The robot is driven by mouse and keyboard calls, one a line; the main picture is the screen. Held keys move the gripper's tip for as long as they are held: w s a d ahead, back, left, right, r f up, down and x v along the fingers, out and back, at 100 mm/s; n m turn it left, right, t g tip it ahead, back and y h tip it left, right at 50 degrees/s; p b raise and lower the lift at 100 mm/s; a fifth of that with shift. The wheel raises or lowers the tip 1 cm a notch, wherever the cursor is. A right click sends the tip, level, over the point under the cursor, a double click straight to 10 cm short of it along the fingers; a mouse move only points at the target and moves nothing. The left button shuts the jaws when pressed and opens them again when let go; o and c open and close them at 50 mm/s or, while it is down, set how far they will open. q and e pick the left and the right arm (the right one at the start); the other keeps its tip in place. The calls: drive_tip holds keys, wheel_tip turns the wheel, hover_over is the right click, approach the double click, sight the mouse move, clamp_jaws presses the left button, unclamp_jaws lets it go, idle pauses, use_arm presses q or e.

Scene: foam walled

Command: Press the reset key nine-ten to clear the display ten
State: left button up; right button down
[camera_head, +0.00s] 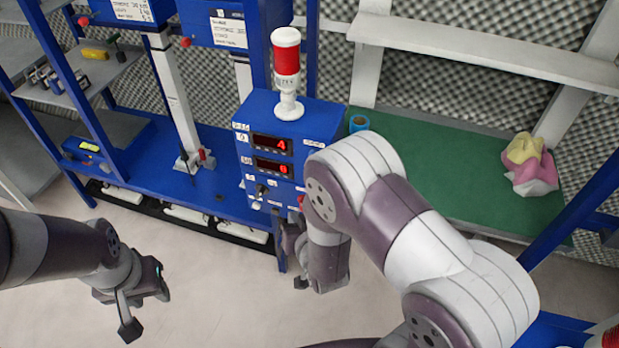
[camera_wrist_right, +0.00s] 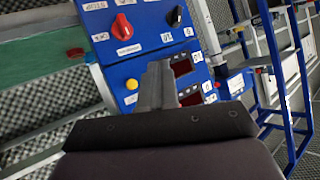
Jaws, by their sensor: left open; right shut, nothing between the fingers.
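A blue control box (camera_head: 262,165) stands on the bench with two red-lit displays. The upper display (camera_head: 269,144) shows what looks like a 4; the lower display (camera_head: 272,167) shows a digit that may be 0. In the right wrist view, the panel (camera_wrist_right: 140,68) carries a red knob (camera_wrist_right: 122,27), a yellow button (camera_wrist_right: 132,84) and two display windows partly behind the fingers. Labels are too small to read, so I cannot tell which key is reset nine-ten. My right gripper (camera_wrist_right: 158,82) is shut and empty before the panel; contact is unclear. My left gripper (camera_head: 148,305) is open, well left of the box.
A red-and-white signal lamp (camera_head: 287,65) stands on the box. Blue shelving (camera_head: 85,95) stands at left. The floor in front is clear.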

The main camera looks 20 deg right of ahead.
use_arm(q)
drive_tip(key=shift+s+d+f+b, duration=0.1)
drive_tip(key=shift+d+f+b, duration=0.2)
drive_tip(key=shift+f+b, duration=0.45)
use_arm(e)
drive_tip(key=w+d, duration=0.5)
drive_tip(key=w, duration=0.2)
drive_tip(key=shift+d, duration=0.25)
idle(1.4)
use_arm(q)
drive_tip(key=shift+f, duration=0.1)
use_arm(e)
drive_tip(key=shift+w+d, duration=0.2)
drive_tip(key=shift+w, duration=0.15)
use_arm(q)
drive_tip(key=shift+f+b, duration=0.15)
drive_tip(key=shift+b, duration=0.15)
use_arm(e)
drive_tip(key=shift+w+d, duration=0.25)
drive_tip(key=shift+w, duration=0.15)
idle(0.4)
drive_tip(key=shift+s+a, duration=0.5)
drive_tip(key=shift+s, duration=0.25)
